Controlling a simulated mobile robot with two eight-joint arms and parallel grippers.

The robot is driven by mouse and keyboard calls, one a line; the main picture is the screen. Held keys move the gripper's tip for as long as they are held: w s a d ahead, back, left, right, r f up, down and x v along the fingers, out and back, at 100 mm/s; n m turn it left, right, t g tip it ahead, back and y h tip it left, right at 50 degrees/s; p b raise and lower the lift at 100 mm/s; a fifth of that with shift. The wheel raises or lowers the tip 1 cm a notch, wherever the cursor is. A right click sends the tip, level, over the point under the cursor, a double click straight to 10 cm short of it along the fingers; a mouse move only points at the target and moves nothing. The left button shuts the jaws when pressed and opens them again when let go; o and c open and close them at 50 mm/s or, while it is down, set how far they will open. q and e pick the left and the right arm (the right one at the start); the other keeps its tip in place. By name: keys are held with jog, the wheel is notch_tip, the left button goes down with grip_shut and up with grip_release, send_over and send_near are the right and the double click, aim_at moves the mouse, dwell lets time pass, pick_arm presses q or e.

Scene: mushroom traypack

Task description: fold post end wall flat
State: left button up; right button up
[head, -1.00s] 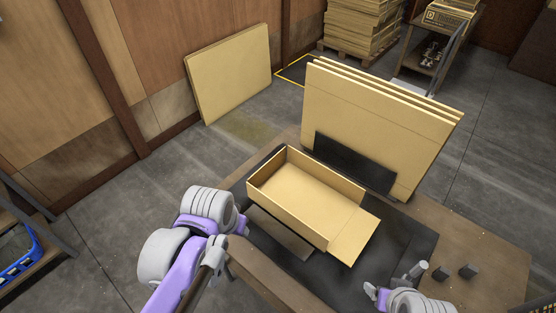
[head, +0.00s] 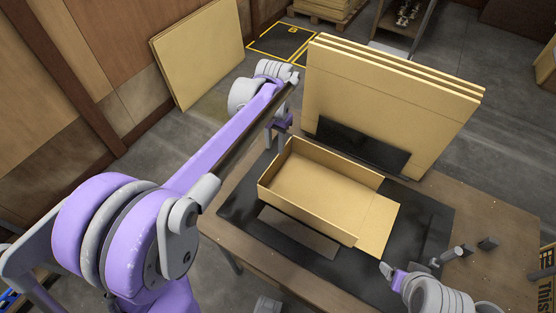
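The cardboard tray (head: 310,217) sits on a black mat (head: 238,207) on the table. Its two long walls and its left end wall (head: 276,167) stand up. At its right end a panel (head: 380,226) lies out flat, level with the floor of the tray. My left gripper (head: 278,135) points down just beyond the tray's upper left corner, apart from it as far as I can see. Its fingers are small and partly hidden, so its opening is unclear. My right gripper (head: 388,269) is low, just right of and below the flat panel; its fingers are mostly hidden.
Several cardboard sheets (head: 390,95) stand upright behind the tray, with a black plate (head: 360,146) in front of them. Another board (head: 197,52) leans on the wall.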

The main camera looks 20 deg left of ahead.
aim_at(276, 172)
pick_arm(q)
notch_tip(276, 172, down, 10)
jog(key=shift+s+d+f+b, duration=0.1)
jog(key=shift+f+b, duration=0.15)
jog(key=shift+b, duration=0.05)
grip_shut()
dwell(1.5)
